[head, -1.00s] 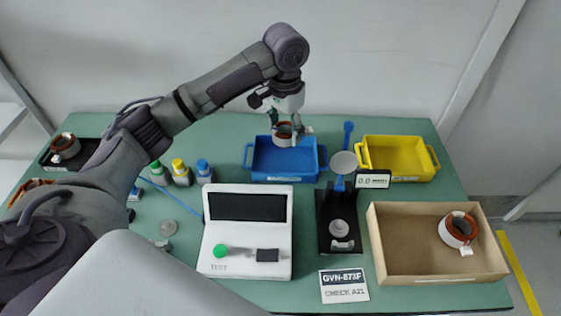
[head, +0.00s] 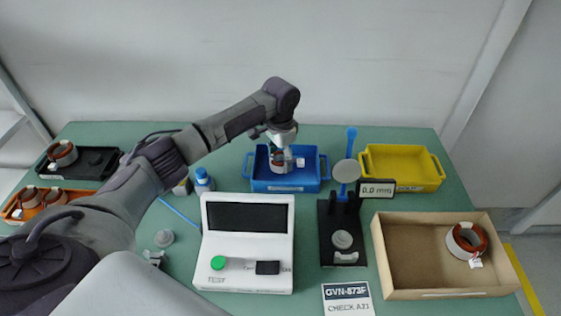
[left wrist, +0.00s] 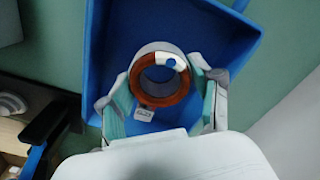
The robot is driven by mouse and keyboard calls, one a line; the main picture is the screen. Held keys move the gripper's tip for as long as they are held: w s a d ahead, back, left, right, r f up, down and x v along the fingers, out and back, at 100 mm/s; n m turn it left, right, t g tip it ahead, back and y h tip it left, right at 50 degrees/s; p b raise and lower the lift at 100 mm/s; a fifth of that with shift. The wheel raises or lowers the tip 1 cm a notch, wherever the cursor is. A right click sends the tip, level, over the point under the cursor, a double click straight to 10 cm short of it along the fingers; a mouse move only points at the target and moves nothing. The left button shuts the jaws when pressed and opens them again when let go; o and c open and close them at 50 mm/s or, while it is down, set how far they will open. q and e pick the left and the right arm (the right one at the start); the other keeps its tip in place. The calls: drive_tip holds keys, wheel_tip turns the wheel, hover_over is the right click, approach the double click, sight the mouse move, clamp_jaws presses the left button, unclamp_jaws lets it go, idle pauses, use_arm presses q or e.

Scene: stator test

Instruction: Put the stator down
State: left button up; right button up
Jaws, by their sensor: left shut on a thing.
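The stator (head: 278,166), a grey ring with copper-brown windings and a small white tag, is in my left gripper (head: 281,160). It is inside the blue tray (head: 257,179) at the back middle of the table. In the left wrist view the stator (left wrist: 146,95) sits between the two fingers of the left gripper (left wrist: 160,95), with the blue tray (left wrist: 222,40) behind it. The gripper is shut on it. Whether the stator touches the tray floor I cannot tell. My right gripper is not in view.
A yellow tray (head: 402,178) stands to the right, a cardboard box (head: 410,284) with another stator (head: 466,240) at front right. A dial gauge stand (head: 326,240) and a white tester (head: 247,279) stand in front. Black (head: 76,171) and orange (head: 13,207) trays hold more stators at left.

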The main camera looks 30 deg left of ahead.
use_arm(q)
drive_tip(key=shift+f, duration=0.9)
drive_tip(key=shift+f, duration=0.1)
drive_tip(key=o, duration=1.5)
drive_tip(key=shift+c, duration=0.2)
wheel_tip(320, 180, up, 12)
drive_tip(key=shift+b, duration=0.4)
